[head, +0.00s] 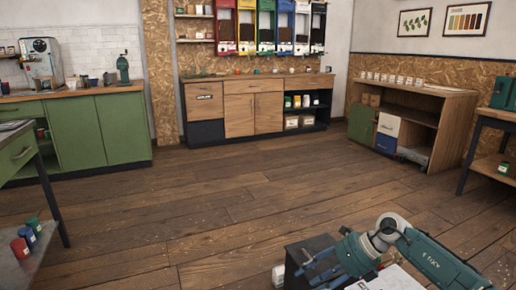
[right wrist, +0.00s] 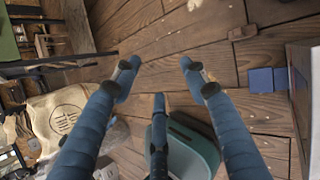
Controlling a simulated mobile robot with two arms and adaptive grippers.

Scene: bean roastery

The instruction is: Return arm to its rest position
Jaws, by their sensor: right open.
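My right arm comes in from the lower right of the head view, bent low at the front. Its right gripper (head: 308,268) points left, above a dark block at the front. In the right wrist view, the blue fingers of this gripper (right wrist: 158,76) are spread apart with nothing between them. The wooden floor shows through the gap. My left arm and gripper are not in view.
Open plank floor (head: 190,215) fills the middle. A green-fronted table (head: 22,150) stands at left, a wooden counter (head: 253,108) at the back, a low shelf unit (head: 445,105) at right. The right wrist view shows a printed sack (right wrist: 62,120) and blue blocks (right wrist: 262,80).

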